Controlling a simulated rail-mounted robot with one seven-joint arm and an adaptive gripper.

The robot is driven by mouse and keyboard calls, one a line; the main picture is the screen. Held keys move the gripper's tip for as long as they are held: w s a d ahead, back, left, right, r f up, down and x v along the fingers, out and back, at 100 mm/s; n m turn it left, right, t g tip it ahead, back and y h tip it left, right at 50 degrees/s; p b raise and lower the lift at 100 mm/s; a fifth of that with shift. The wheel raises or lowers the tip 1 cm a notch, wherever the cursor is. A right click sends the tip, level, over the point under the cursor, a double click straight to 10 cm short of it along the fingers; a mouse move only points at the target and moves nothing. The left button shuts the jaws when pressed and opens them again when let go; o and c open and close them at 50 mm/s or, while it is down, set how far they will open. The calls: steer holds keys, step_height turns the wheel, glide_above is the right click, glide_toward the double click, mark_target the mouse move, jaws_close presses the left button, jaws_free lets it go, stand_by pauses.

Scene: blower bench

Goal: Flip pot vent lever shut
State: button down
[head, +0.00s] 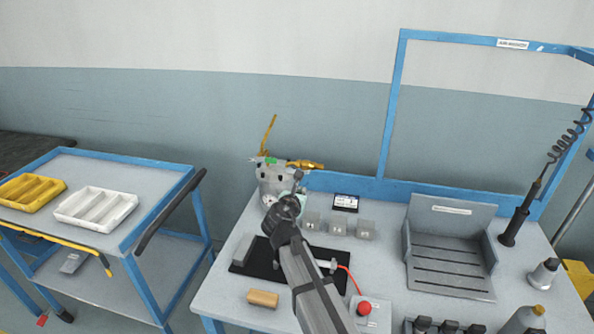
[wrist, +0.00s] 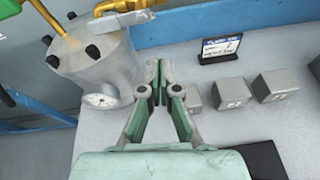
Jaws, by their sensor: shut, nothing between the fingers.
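The grey metal pot (head: 272,180) stands at the back left of the bench and fills the upper left of the wrist view (wrist: 112,68). A long yellow lever (head: 268,133) rises from its left side, tilted slightly right. A second yellow fitting (head: 306,164) points right from the lid, and a small green part (head: 271,160) lies between them. I cannot tell for certain which is the vent lever. My gripper (wrist: 159,77) is shut and empty, just right of the pot and apart from the levers. In the head view my arm partly hides it.
Several grey blocks (head: 338,228) and a small sign (head: 345,202) stand right of the pot. A black mat (head: 243,269), a red button (head: 364,308) and a grey slotted fixture (head: 450,254) are on the bench. A blue frame (head: 391,110) rises behind.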

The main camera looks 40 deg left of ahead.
steer(key=n+p, duration=0.1)
steer(key=n, duration=0.1)
glide_toward(288, 179)
steer(key=shift+s+d+f, duration=0.4)
steer(key=shift+s+d, duration=0.15)
steer(key=shift+s, duration=0.05)
steer(key=shift+s+d+f, duration=0.4)
steer(key=shift+s+d, duration=0.15)
steer(key=shift+d, duration=0.05)
steer(key=shift+w, duration=0.15)
steer(key=p+x, duration=0.1)
steer(key=x, duration=0.2)
steer(key=p+x, duration=0.1)
steer(key=x, duration=0.2)
steer(key=p+x, duration=0.1)
steer(key=x, duration=0.3)
steer(key=shift+a, duration=0.35)
steer(key=shift+s+d+r+p, duration=0.1)
steer(key=shift+r+p, duration=0.35)
steer(key=shift+r, duration=0.5)
steer(key=shift+s+d+r+p, duration=0.1)
steer(key=shift+r+p, duration=0.3)
steer(key=shift+r, duration=0.55)
